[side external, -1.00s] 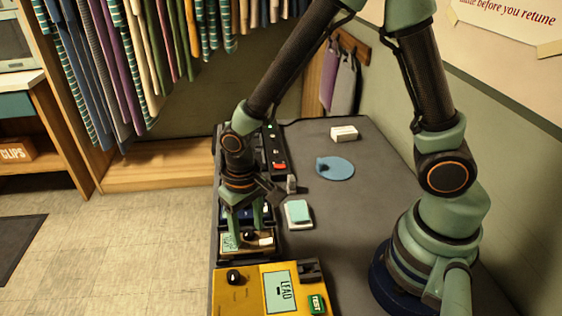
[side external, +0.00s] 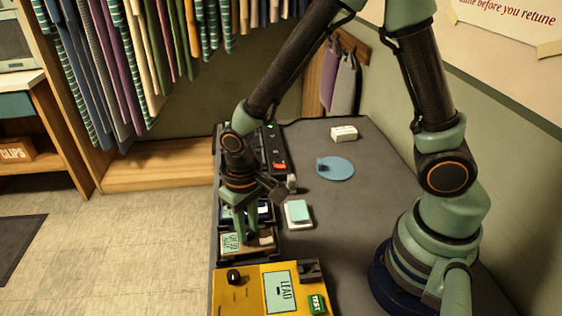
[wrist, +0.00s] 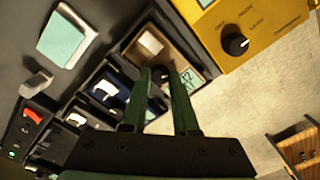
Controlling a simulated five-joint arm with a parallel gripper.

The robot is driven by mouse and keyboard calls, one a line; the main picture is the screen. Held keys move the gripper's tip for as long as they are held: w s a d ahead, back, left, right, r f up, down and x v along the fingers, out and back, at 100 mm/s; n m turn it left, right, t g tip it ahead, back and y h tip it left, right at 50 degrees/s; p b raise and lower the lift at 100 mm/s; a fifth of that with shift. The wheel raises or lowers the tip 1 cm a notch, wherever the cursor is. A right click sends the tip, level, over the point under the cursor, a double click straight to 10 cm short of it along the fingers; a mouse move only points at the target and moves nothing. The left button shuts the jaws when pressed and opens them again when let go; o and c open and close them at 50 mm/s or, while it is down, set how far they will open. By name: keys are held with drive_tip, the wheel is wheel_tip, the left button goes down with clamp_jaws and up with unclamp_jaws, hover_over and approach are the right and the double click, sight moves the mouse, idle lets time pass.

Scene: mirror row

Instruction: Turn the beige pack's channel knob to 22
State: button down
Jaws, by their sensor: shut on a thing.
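The beige pack (side external: 262,248) sits in the row on the dark table, just behind the yellow tester. Its small pale-green display (side external: 230,242) has dark characters too small to read surely; the display also shows in the wrist view (wrist: 191,80). My gripper (side external: 246,237) is down over the pack. In the wrist view my gripper (wrist: 161,73) has its two green fingers on either side of the pack's dark channel knob (wrist: 160,75), shut on it. Much of the knob is hidden between the fingers, and its pointer cannot be read.
A yellow tester (side external: 247,296) with a black knob stands close in front. A dark blue pack (wrist: 108,88) is beside the beige one. A pale teal-topped pad (side external: 298,213), a blue disc (side external: 336,168) and a white block (side external: 344,133) lie on the table, with clear room between them.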

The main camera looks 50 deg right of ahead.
drive_tip(key=shift+n, duration=0.4)
drive_tip(key=n, duration=0.6)
drive_tip(key=shift+n, duration=0.3)
drive_tip(key=n, duration=0.3)
drive_tip(key=shift+n, duration=2.2)
drive_tip(key=c, duration=0.7)
unclamp_jaws()
drive_tip(key=shift+o, duration=0.2)
